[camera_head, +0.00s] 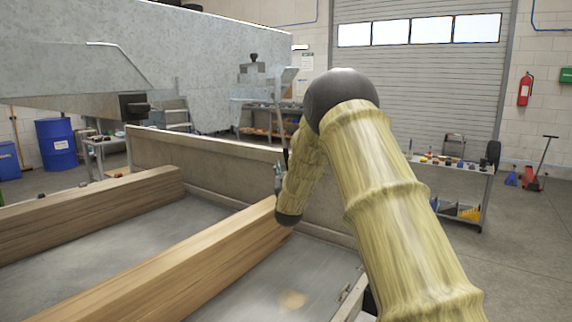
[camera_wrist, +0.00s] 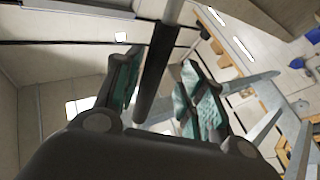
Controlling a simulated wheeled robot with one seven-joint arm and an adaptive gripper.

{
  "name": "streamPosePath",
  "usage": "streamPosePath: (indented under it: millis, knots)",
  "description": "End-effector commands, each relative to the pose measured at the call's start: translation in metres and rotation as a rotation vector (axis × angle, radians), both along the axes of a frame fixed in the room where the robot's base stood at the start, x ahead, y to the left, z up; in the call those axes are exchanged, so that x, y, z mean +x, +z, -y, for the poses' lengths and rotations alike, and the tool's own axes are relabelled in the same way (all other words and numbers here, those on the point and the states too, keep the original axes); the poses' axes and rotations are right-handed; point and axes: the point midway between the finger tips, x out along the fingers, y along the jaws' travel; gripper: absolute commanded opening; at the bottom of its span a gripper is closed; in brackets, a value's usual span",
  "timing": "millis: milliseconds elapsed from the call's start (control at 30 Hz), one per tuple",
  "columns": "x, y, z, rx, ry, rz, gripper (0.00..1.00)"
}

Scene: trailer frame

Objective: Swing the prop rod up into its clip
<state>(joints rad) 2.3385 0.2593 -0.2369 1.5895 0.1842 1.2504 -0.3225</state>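In the wrist view a rod stands between my fingers; it has a dark grip section (camera_wrist: 157,72) and a paler grey part (camera_wrist: 172,12) above it. I take it to be the prop rod. My gripper (camera_wrist: 165,92) has teal-padded fingers spread either side of the rod, with a gap visible on the right. The left finger looks closer, and whether it touches I cannot tell. In the head view my gripper (camera_head: 279,176) is a small sliver at the trailer's side wall, mostly behind my arm. The rod does not show clearly there. I cannot pick out the clip with certainty.
A large grey metal panel (camera_head: 215,60) hangs over the trailer, with a dark block (camera_head: 133,106) at its lower edge. Wooden beams (camera_head: 190,262) cross the trailer bed, and a low side wall (camera_head: 205,152) runs behind. A parts cart (camera_head: 465,190) stands at right.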

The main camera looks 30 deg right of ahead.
Motion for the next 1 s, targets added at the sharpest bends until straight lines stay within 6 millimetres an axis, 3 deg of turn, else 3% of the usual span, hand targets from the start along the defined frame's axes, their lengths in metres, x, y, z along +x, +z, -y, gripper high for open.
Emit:
streamPosePath:
  millis: [167, 533, 767, 1000]
  knots:
    - [0.007, 0.012, 0.008, -0.001, -0.002, 0.007, 0.4]
    - [0.016, 0.008, 0.009, 0.0, -0.001, 0.001, 0.4]
    - [0.015, 0.008, 0.009, -0.001, -0.001, 0.002, 0.0]
    - [0.015, 0.008, 0.008, 0.003, 0.0, 0.001, 0.0]
